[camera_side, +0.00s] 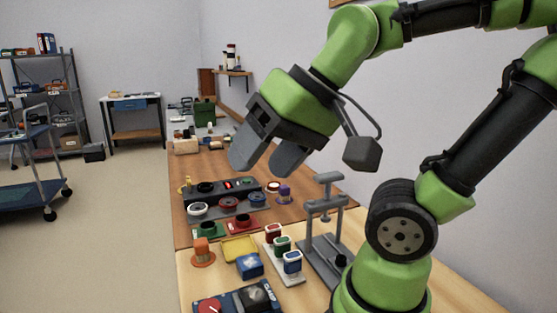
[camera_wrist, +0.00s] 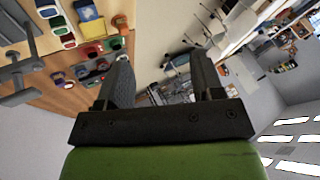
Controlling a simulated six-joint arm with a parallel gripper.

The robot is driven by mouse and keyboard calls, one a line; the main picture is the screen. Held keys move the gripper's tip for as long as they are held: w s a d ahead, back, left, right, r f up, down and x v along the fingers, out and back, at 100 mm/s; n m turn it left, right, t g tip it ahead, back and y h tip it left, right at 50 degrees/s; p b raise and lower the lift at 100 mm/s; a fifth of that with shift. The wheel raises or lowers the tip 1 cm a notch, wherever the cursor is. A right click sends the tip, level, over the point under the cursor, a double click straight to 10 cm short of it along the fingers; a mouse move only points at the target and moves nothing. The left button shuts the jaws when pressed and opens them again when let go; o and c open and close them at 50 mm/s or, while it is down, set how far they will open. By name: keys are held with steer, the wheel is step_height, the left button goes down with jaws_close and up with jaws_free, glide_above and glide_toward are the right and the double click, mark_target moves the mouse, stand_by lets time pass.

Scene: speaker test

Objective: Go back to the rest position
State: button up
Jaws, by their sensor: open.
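My gripper (camera_side: 263,160) is held in the air above the far part of the workbench (camera_side: 184,166). Its two grey fingers are apart, with nothing between them. In the wrist view my gripper (camera_wrist: 160,90) also shows open and empty, with the room beyond it. The bench things lie below it, not touching the fingers. A dark test unit (camera_side: 232,188) with red and green lights stands on the bench under the gripper. Round speaker parts (camera_side: 228,202) in white, red and blue sit in front of it.
A grey press stand (camera_side: 324,205) rises right of the gripper, near my arm's base. A rack of red, green and blue blocks (camera_side: 282,244), a yellow tray (camera_side: 239,249) and a blue box (camera_side: 249,265) fill the near bench. The air left of the gripper is clear.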

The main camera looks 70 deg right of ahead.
steer(key=shift+s+a+f+n, duration=0.1)
steer(key=shift+s+f+n, duration=0.1)
steer(key=shift+s+n, duration=0.65)
steer(key=shift+o, duration=0.5)
stand_by(0.4)
